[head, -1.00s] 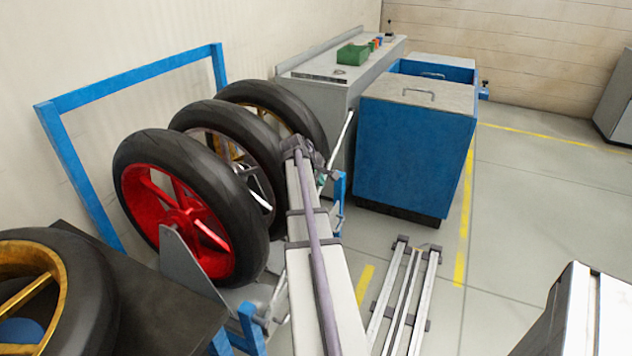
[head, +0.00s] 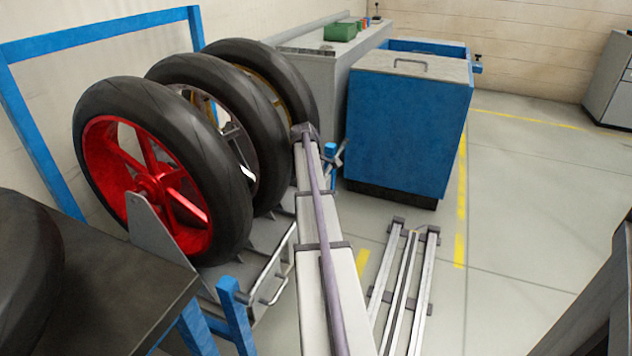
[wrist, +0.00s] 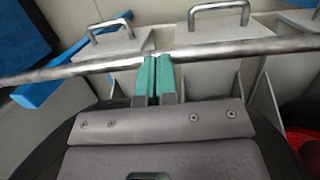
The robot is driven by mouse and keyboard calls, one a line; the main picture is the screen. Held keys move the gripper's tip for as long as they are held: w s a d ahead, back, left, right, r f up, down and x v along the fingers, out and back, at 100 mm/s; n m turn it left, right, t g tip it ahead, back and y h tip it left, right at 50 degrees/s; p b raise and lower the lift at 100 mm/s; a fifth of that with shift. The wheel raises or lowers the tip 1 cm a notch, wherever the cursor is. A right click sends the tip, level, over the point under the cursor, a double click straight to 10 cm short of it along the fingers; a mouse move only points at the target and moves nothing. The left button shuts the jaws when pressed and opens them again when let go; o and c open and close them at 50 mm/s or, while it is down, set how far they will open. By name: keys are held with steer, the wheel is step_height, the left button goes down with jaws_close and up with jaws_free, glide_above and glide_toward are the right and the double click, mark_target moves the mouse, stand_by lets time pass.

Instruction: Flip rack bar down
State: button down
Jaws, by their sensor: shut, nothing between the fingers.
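The rack bar (wrist: 220,52) is a long silver rod that crosses the wrist view from left to right. My gripper (wrist: 156,58) has its two teal fingers shut together. Their tips meet the bar's near edge at about the middle; I cannot tell whether they press on it. Nothing is held between them. In the head view the wheel rack carries a red-rimmed wheel (head: 160,185) and two more wheels behind it. A silver rod section (head: 275,258) shows along the rack's right side. My arm hides the rest, and my fingertips are not visible there.
Metal handles (wrist: 220,9) on grey plates stand just beyond the bar. Blue rack posts (head: 236,315) flank the rack's right side. A dark table (head: 110,280) is at front left, a blue cabinet (head: 405,130) behind. Silver rails (head: 405,285) lie on the floor at right.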

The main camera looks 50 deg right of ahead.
steer(key=x, duration=0.1)
steer(key=b+x, duration=0.2)
steer(key=shift+w+a+f, duration=0.1)
steer(key=shift+w+f, duration=0.2)
steer(key=shift+s+a, duration=0.1)
steer(key=shift+s+a+b, duration=0.1)
steer(key=shift+s+b, duration=0.05)
steer(key=shift+b, duration=0.2)
steer(key=p+v, duration=0.3)
steer(key=p, duration=0.1)
steer(key=s+d+p+v, duration=0.1)
steer(key=p+v, duration=0.2)
steer(key=v, duration=0.1)
steer(key=p+v, duration=0.3)
steer(key=p, duration=0.1)
steer(key=shift+s+d+r+p, duration=0.15)
steer(key=shift+d+r+p, duration=0.25)
steer(key=shift+r, duration=0.25)
steer(key=shift+f, duration=0.2)
